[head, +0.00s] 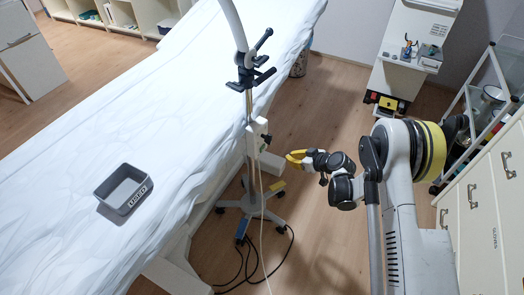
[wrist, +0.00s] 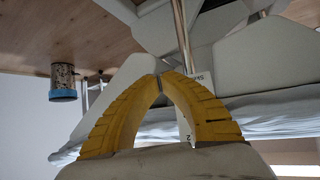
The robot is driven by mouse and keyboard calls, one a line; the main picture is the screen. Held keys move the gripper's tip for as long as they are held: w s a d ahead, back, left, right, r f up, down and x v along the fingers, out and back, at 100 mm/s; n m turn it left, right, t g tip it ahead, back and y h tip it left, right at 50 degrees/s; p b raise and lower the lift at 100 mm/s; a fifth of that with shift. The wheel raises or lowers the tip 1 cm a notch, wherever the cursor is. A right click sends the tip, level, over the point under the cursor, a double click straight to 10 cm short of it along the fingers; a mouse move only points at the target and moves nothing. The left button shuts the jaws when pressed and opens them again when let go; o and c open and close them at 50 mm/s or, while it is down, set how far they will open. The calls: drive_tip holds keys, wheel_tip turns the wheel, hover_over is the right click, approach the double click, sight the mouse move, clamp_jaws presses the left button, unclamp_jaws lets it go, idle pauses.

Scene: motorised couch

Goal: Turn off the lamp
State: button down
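The lamp stands beside the couch on a wheeled base (head: 252,203). Its pole (head: 249,105) rises to a dark clamp joint (head: 248,72) and a pale arm (head: 233,22); the lamp head is out of view. A small white box with a dark knob (head: 258,134) is fixed on the pole. My gripper (head: 288,157) has yellow fingers and is to the right of the pole, lower in the picture than the box, apart from it. In the wrist view, the fingertips (wrist: 160,74) meet with nothing between them. The pole (wrist: 181,28) and a pale labelled part (wrist: 187,125) show behind.
The white-covered couch (head: 100,150) carries a grey open box (head: 124,188). Cables (head: 243,262) lie on the floor by the lamp base. A cart with bottles (head: 490,105) and a white cabinet (head: 480,205) stand at the right. Floor (head: 310,235) between base and my arm is clear.

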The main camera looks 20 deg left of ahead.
drive_tip(key=shift+a, duration=0.1)
approach(263, 150)
drive_tip(key=shift+d+f+x, duration=0.1)
drive_tip(key=shift+d+x, duration=0.05)
drive_tip(key=shift+x, duration=1.2)
drive_tip(key=shift+d+f+x, duration=0.1)
drive_tip(key=shift+f+x, duration=0.05)
drive_tip(key=shift+x, duration=1.25)
drive_tip(key=shift+w, duration=0.15)
drive_tip(key=shift+a, duration=0.35)
drive_tip(key=shift+a, duration=0.35)
drive_tip(key=shift+d, duration=0.1)
drive_tip(key=shift+d, duration=0.7)
drive_tip(key=shift+d, duration=0.1)
drive_tip(key=shift+w+d, duration=0.2)
drive_tip(key=shift+d, duration=2.15)
